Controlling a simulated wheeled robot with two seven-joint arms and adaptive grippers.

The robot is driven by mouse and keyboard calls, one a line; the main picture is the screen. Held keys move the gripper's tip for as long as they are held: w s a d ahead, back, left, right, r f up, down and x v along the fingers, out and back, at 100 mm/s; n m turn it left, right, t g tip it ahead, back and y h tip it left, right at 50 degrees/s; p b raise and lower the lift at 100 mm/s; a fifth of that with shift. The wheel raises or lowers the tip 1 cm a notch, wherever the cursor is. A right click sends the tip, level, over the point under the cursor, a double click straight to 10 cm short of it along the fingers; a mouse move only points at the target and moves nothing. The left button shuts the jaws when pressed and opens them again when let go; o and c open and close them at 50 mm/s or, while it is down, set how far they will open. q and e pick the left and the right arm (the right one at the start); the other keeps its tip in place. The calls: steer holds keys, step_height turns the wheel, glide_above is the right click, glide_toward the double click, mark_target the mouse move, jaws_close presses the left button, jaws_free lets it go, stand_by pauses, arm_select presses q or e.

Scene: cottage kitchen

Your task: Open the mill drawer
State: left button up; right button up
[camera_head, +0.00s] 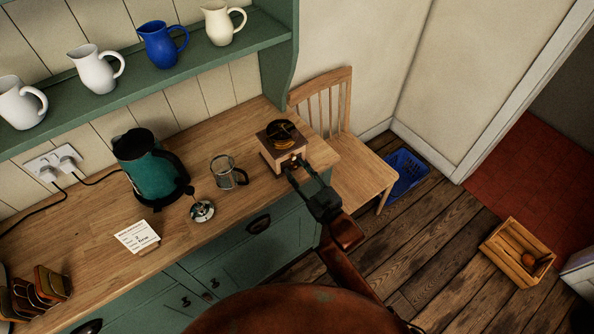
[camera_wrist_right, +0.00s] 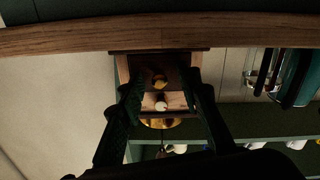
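The mill (camera_head: 270,153), a wooden box with a dark and brass top, stands near the right end of the counter. My right gripper (camera_head: 293,172) reaches its front face from the lower right. In the right wrist view, which is upside down, the mill (camera_wrist_right: 121,66) hangs below the counter edge. A small brass knob (camera_wrist_right: 159,82) on its dark front lies between the fingers of my right gripper (camera_wrist_right: 162,80). The fingers are apart, one on each side of the knob. Contact is not clear. The drawer front is shaded; I see no clear opening. My left gripper is out of view.
A glass press (camera_head: 222,168), its plunger lid (camera_head: 202,210), a teal kettle (camera_head: 148,170) and a card (camera_head: 137,236) are left of the mill on the counter (camera_head: 100,205). A chair (camera_head: 355,185) stands close by on the right.

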steer(key=shift+c, duration=0.7)
jaws_close()
steer(key=shift+s, duration=0.1)
